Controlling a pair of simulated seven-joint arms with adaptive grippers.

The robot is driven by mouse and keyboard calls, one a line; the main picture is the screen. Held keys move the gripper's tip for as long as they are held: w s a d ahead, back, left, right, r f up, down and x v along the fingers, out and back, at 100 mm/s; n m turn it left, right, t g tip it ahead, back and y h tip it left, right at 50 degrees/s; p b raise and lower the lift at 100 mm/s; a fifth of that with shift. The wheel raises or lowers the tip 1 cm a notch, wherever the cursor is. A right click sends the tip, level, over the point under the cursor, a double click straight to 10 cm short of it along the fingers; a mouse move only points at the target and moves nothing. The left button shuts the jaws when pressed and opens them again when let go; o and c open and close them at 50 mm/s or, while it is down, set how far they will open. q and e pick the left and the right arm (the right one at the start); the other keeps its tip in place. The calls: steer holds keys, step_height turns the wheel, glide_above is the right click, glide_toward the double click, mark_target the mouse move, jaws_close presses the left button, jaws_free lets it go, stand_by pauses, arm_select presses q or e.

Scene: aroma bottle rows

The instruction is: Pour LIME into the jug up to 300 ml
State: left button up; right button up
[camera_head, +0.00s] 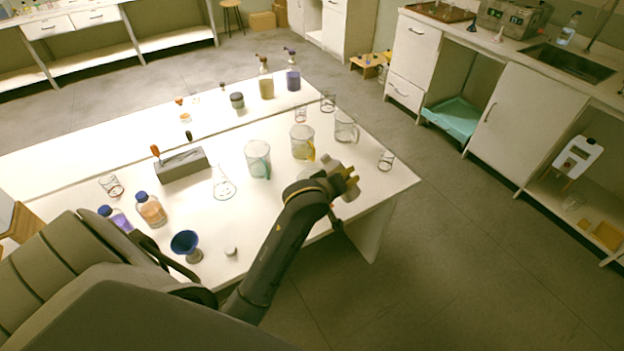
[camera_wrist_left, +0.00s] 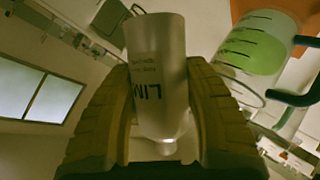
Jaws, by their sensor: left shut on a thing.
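My left gripper (camera_head: 349,181) is over the right part of the table, beside the glass jugs. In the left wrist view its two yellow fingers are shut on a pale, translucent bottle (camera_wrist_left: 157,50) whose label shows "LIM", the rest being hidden. In the head view the bottle is largely hidden by the gripper, and its tilt is hard to tell. A graduated jug (camera_wrist_left: 262,45) with green liquid and a dark teal handle shows at upper right in the wrist view. A jug with a teal handle (camera_head: 257,158) stands on the table, left of the gripper. My right gripper is not in view.
A jug with a yellow handle (camera_head: 302,142) and several beakers (camera_head: 346,129) stand close to the gripper. A grey block (camera_head: 182,165), a blue funnel (camera_head: 186,243) and an orange bottle (camera_head: 151,210) are further left. The table's right edge is near.

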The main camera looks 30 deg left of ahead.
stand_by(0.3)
arm_select(q)
steer(key=shift+d+f+m+y, duration=0.2)
steer(key=shift+f+m+y, duration=0.2)
steer(key=shift+m+y, duration=0.15)
steer(key=shift+d+f+m+y, duration=0.2)
steer(key=shift+f+m+y, duration=0.25)
steer(key=shift+y, duration=0.1)
steer(key=shift+d+f+m+y, duration=0.15)
steer(key=shift+f+m+y, duration=0.3)
steer(key=shift+m+y, duration=0.25)
steer(key=shift+d+f+m+t+y, duration=0.15)
steer(key=shift+f+m+t+y, duration=0.15)
steer(key=shift+f+m+y, duration=0.65)
steer(key=shift+f, duration=0.15)
steer(key=shift+d+h, duration=0.1)
steer(key=shift+h, duration=0.15)
